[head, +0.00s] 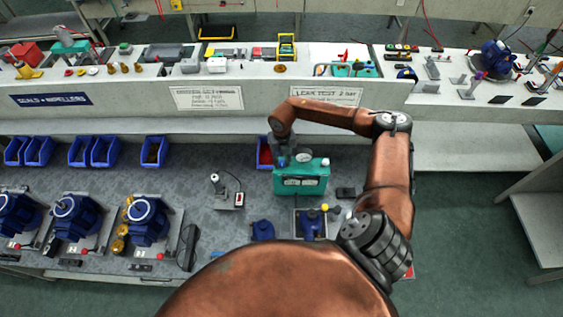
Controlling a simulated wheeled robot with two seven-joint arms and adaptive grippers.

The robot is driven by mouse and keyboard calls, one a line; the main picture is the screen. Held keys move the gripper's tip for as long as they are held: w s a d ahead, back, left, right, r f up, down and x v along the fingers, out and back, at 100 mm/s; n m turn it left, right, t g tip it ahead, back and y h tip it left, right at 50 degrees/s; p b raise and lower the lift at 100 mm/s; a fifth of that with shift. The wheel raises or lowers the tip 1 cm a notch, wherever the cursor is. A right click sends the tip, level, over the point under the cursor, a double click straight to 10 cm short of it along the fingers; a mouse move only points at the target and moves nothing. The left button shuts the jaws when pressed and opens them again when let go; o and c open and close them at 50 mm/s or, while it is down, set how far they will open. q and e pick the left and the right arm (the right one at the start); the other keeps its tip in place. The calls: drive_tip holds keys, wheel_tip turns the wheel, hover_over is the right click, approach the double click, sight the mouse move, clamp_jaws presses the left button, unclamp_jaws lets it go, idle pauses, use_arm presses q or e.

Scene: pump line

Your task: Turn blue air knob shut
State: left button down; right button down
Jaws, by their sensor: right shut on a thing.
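The teal test box (302,184) stands on the grey lower bench, with a white round gauge (303,158) at its top. My right gripper (281,161) points down at the box's top left corner, left of the gauge. It is shut on what appears to be the blue air knob, which is mostly hidden behind the fingers. I cannot tell how far the knob is turned. My left gripper is not in view.
A fixture with a blue part and yellow knob (312,223) sits in front of the box. A small switch stand (226,194) is to the left. Blue pumps (76,217) line the left bench.

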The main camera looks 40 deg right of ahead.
sight(282, 163)
drive_tip(key=shift+w+r+m, duration=0.1)
drive_tip(key=shift+m, duration=0.2)
drive_tip(key=c, duration=1.6)
unclamp_jaws()
wheel_tip(282, 163, up, 12)
drive_tip(key=shift+f, duration=0.1)
